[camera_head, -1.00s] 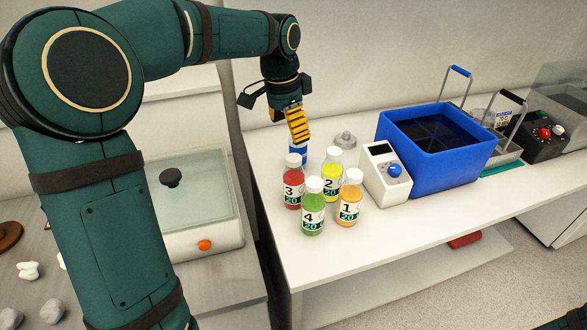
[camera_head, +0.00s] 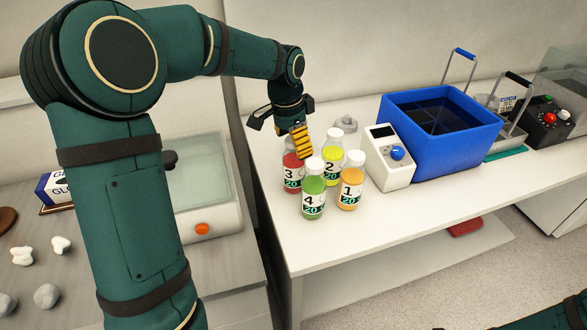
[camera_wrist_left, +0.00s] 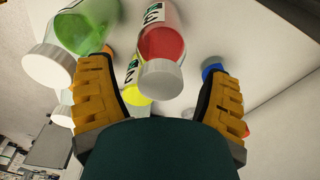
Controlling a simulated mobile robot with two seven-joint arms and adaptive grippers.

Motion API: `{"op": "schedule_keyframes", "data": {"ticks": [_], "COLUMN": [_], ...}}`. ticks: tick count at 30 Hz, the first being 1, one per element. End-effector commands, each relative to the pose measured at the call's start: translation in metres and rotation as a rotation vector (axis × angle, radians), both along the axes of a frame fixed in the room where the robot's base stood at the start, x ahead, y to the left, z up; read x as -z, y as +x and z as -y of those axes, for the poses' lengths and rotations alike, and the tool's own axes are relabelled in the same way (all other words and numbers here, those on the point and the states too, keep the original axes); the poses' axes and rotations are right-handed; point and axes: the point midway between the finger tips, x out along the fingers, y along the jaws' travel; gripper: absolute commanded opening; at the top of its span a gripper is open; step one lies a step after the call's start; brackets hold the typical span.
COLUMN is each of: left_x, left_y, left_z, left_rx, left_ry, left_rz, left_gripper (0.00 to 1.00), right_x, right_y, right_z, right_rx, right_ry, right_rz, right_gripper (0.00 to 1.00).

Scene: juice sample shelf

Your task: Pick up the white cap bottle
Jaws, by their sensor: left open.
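Several white-capped bottles stand in a cluster on the white table: red bottle 3 (camera_head: 292,177), yellow bottle 2 (camera_head: 331,160), green bottle 4 (camera_head: 314,194) and orange bottle 1 (camera_head: 351,188). My left gripper (camera_head: 302,142) is open, low over red bottle 3, and hides its cap in the head view. In the left wrist view, the red bottle (camera_wrist_left: 162,42) and its white cap (camera_wrist_left: 160,80) show between the spread yellow fingers, with no visible grip. The green bottle (camera_wrist_left: 85,27) is left of them. A blue object (camera_wrist_left: 212,70) lies partly behind the right finger. My right gripper is out of view.
A white device with a blue knob (camera_head: 389,165) and a blue basin (camera_head: 440,150) stand right of the bottles. A grey metal piece (camera_head: 346,124) sits behind them. The table front is clear. A glass-lidded appliance (camera_head: 205,205) stands on the left counter.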

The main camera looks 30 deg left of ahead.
Motion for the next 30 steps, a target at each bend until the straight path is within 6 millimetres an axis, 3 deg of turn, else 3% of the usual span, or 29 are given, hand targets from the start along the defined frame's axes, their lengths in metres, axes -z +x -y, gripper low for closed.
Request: {"op": "schedule_keyframes", "data": {"ticks": [1,6,14,18,20,30], "left_x": [0.011,0.032,0.033,0.033,0.033,0.033], "left_y": [0.000,0.003,0.003,0.003,0.003,0.003], "left_z": [0.000,0.001,0.001,0.001,0.001,0.002], "left_rx": [0.000,0.000,0.000,0.000,0.000,0.000], "left_ry": [0.000,0.000,-0.001,-0.001,-0.001,-0.001], "left_rz": [-0.004,-0.001,0.000,0.000,0.000,0.000], "left_gripper": [0.79,0.79,0.79,0.30,0.12,0.11], "right_x": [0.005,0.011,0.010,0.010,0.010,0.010], "right_y": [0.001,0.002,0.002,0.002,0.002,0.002], "right_z": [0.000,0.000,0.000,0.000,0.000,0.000], "right_rx": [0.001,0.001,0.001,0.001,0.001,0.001], "right_ry": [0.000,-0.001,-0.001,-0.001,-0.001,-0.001], "right_rz": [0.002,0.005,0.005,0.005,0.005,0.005], "right_gripper": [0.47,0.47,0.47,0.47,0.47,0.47]}}
